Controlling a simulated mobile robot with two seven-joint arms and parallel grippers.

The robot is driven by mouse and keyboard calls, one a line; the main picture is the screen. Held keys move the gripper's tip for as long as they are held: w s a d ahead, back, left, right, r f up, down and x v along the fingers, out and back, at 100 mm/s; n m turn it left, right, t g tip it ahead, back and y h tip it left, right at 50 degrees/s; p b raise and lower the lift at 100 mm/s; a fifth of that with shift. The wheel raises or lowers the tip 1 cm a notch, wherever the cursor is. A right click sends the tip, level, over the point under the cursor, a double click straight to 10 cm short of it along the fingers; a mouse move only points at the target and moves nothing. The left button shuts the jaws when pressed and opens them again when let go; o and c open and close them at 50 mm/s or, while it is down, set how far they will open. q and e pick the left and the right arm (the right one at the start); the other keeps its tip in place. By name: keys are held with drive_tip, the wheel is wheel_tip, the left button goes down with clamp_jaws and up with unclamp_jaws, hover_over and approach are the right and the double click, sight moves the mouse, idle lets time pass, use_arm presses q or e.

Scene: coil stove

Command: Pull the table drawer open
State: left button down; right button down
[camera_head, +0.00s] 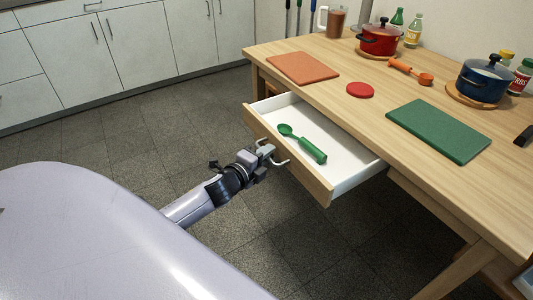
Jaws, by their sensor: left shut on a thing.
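The table drawer (318,188) is pulled out from the wooden table (324,89), its white inside showing. A green spoon (304,143) with a thick handle lies in it. A pale metal handle (284,161) is on the drawer's wooden front. My left gripper (270,153) is in front of the drawer front, shut on the handle. The fingertips are small, and part of the handle is hidden by them. My right gripper is not in view.
On the table are an orange board (303,67), a green board (438,131), a red pot (380,40), a blue pot (484,82), an orange scoop (411,72) and a red round pad (360,90). White cabinets (130,45) stand at the back left. The tiled floor before the drawer is clear.

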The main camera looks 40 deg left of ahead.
use_arm(q)
drive_tip(key=c, duration=1.4)
unclamp_jaws()
drive_tip(key=shift+c, duration=0.2)
drive_tip(key=shift+s, duration=0.1)
drive_tip(key=s+r+p, duration=0.1)
drive_tip(key=s, duration=0.5)
drive_tip(key=shift+s+r, duration=0.15)
drive_tip(key=shift+s, duration=0.25)
drive_tip(key=s+d+f+n+g+h, duration=0.1)
drive_tip(key=s+d+f+n+g, duration=0.2)
drive_tip(key=s+d+f+n, duration=0.35)
drive_tip(key=s+d+f+n+g+h, duration=0.2)
drive_tip(key=s+d+f+n+g, duration=0.1)
drive_tip(key=s+d+n, duration=0.7)
wheel_tip(320, 180, up, 12)
drive_tip(key=a+p, duration=0.1)
drive_tip(key=p, duration=1.3)
drive_tip(key=shift+s+a+y+p, duration=0.25)
drive_tip(key=shift+s+y+p, duration=0.15)
drive_tip(key=shift+s, duration=0.05)
